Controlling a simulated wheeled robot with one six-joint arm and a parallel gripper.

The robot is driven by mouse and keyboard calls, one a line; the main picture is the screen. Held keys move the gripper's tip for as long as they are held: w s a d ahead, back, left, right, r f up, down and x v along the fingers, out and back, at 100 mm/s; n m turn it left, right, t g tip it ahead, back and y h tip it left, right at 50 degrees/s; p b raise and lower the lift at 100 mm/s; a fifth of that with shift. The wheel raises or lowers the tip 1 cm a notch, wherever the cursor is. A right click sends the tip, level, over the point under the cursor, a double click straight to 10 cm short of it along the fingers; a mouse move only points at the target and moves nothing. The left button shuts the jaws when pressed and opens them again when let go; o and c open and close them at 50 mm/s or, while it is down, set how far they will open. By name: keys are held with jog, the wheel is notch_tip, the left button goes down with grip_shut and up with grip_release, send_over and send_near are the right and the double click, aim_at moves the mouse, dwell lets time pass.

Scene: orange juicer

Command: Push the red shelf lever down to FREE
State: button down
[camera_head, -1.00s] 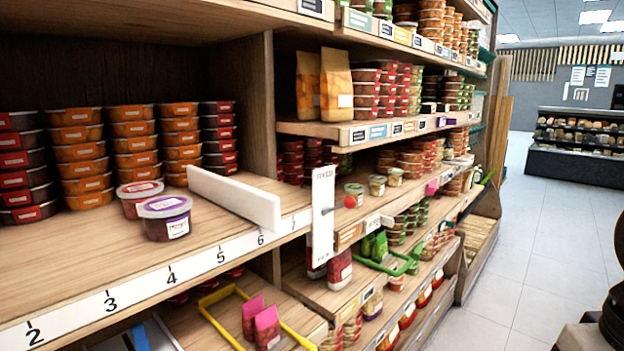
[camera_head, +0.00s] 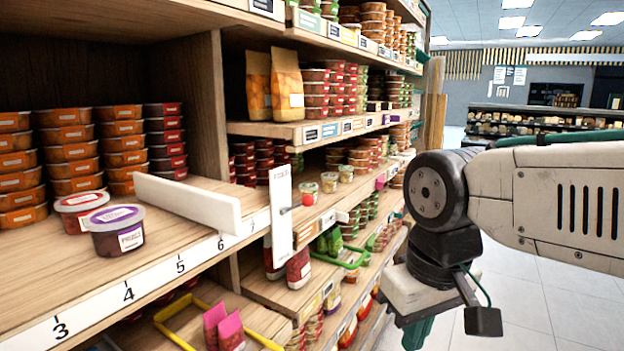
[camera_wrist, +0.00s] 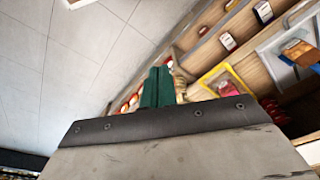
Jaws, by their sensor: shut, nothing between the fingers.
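The red lever knob (camera_head: 309,198) sits on a thin stem that sticks out to the right from a white upright plate (camera_head: 281,220) on the shelf edge. The stem looks near level. Lettering at the plate's top is too small to read. My gripper (camera_head: 416,334) hangs at the lower right, right of and lower than the lever in the picture, apart from it. Its green fingers (camera_wrist: 157,87) are shut and empty in the wrist view. I cannot make out the lever in the wrist view.
A white divider (camera_head: 190,203) stands on the numbered shelf, beside a purple-lidded tub (camera_head: 115,230) and stacked tubs. A yellow-framed basket (camera_head: 175,322) and a green-framed basket (camera_head: 350,258) sit on lower shelves. The aisle floor (camera_head: 540,300) at right is open.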

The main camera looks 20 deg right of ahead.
jog(key=w+d+r+m, duration=0.1)
jog(key=w+r+m, duration=0.9)
jog(key=w+r, duration=1.5)
jog(key=w, duration=0.4)
jog(key=shift+d+r+y, duration=0.25)
jog(key=shift+r+y, duration=0.05)
jog(key=shift+y, duration=0.1)
send_near(297, 206)
jog(key=d+f, duration=0.3)
jog(key=shift+a+f, duration=0.15)
jog(key=shift+f, duration=0.4)
